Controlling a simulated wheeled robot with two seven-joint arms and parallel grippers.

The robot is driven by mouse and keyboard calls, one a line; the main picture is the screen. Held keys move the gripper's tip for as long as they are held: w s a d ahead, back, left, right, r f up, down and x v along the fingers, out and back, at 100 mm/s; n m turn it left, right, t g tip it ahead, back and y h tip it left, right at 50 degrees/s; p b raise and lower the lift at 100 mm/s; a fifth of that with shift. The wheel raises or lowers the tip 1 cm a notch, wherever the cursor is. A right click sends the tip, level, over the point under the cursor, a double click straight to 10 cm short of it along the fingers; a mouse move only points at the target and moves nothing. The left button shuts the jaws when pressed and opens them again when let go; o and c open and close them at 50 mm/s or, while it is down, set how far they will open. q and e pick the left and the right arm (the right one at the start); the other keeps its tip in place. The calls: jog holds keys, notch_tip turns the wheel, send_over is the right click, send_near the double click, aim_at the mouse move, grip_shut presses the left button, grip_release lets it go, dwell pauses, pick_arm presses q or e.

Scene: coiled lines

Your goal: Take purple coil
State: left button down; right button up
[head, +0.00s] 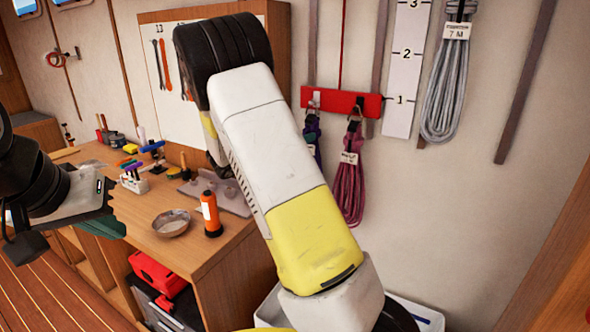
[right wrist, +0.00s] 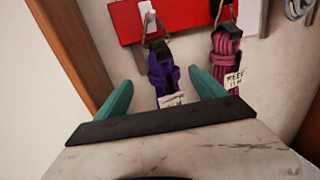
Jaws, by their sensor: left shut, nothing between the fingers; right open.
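The purple coil (right wrist: 163,78) hangs from a hook on the red rack (right wrist: 128,22) in the right wrist view, with a pale tag at its lower end. In the head view only a strip of the purple coil (head: 313,130) shows past my right arm. My right gripper (right wrist: 159,78) is open, its teal fingers to either side of the purple coil in the picture; I cannot tell whether they touch it. In the head view my right gripper is hidden by my arm. My left gripper (head: 104,227) is shut and empty at the left, near the workbench.
A magenta coil (head: 350,183) with a tag hangs just right of the purple one. A grey coil (head: 445,90) hangs further right. A wooden workbench (head: 235,243) stands left, with an orange flashlight (head: 210,214) and a metal bowl (head: 171,223). A wooden edge (right wrist: 70,50) rises left of the rack.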

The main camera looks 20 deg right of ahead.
aim_at(305, 132)
jog(key=x, duration=0.6)
jog(key=shift+d+f, duration=0.15)
jog(key=shift+d, duration=0.3)
grip_shut()
